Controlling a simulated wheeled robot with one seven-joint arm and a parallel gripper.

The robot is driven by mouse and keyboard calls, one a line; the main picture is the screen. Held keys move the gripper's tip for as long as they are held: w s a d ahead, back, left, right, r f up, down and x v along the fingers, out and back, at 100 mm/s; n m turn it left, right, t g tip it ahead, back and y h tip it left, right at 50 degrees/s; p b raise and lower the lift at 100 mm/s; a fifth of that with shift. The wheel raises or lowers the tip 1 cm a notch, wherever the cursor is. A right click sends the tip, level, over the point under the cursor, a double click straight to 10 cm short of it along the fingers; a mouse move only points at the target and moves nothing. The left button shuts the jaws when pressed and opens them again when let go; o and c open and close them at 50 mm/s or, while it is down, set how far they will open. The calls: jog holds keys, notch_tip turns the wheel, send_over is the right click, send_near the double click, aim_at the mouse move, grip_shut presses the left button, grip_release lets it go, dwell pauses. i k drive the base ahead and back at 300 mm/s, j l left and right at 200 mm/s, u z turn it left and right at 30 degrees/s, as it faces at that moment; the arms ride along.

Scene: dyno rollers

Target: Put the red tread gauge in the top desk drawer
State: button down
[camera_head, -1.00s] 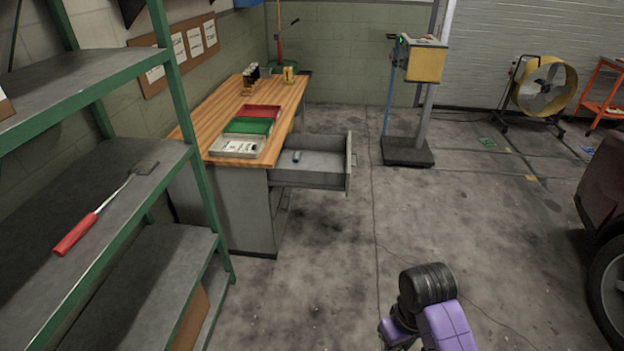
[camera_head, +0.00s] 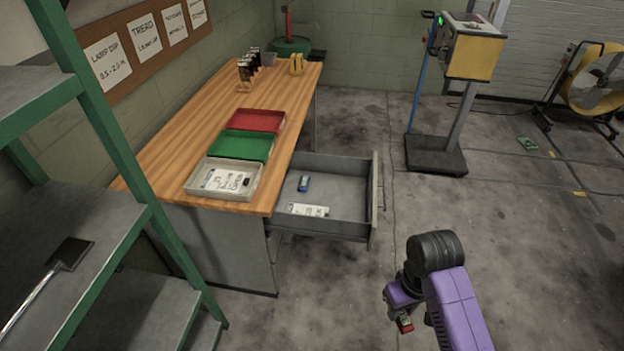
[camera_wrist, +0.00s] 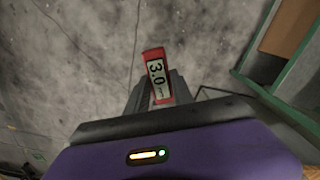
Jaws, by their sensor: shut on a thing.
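The red tread gauge (camera_wrist: 155,75) is held in my gripper (camera_wrist: 156,88). Its display reads 3.0 in the wrist view. In the head view the gauge (camera_head: 405,323) shows as a small red end below my gripper (camera_head: 402,308), over the floor to the right of the desk. The top desk drawer (camera_head: 352,190) is pulled open from the grey desk (camera_head: 215,240). A blue item (camera_head: 303,183) and a white label card (camera_head: 309,210) lie inside it. My gripper is in front of the drawer and to its right, apart from it.
The desktop (camera_head: 165,155) bears a red tray (camera_head: 257,120), a green tray (camera_head: 241,146) and a white tray (camera_head: 243,195). A green-framed shelf (camera_head: 110,140) stands at left. A yellow machine (camera_head: 474,55) stands beyond the drawer. Floor around my gripper is clear.

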aim_at(318, 186)
jog(key=i+l+u, duration=0.1)
jog(key=i+u, duration=0.3)
jog(key=i+l+u, duration=0.35)
jog(key=i, duration=0.2)
jog(key=i+l+u, duration=0.4)
jog(key=i+j, duration=0.1)
